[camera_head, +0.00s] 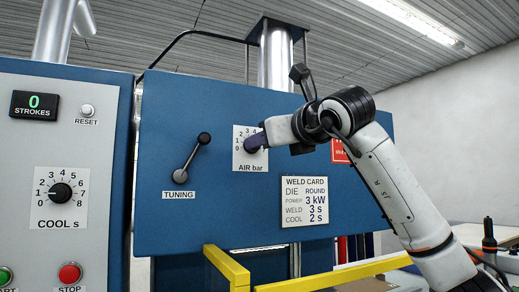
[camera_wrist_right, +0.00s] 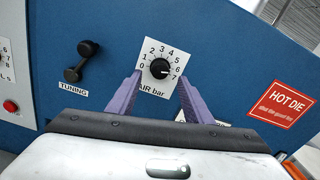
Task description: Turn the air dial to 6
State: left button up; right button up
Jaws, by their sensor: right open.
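The air dial (camera_wrist_right: 160,68) is a round black knob on a white plate numbered 0 to 7, on the blue panel. In the right wrist view its white mark seems to point to the lower right, near the 6 and 7; the exact reading is hard to tell. My right gripper (camera_wrist_right: 160,76) is open, its two purple fingers on either side of the dial, apart from the knob in that view. In the head view the right gripper (camera_head: 256,142) covers part of the air dial's plate (camera_head: 239,160). My left gripper is not in view.
A tuning lever (camera_head: 192,158) is left of the dial. The weld card (camera_head: 304,201) is below right, and a red hot die sign (camera_wrist_right: 282,104) is to the right. A cooling dial (camera_head: 60,193) and stop button (camera_head: 69,273) are on the grey panel. A yellow rail (camera_head: 330,278) runs below.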

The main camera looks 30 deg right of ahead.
jog(key=s, duration=0.5)
jog(key=shift+a+b, duration=0.15)
jog(key=shift+b, duration=0.25)
jog(key=shift+f, duration=0.1)
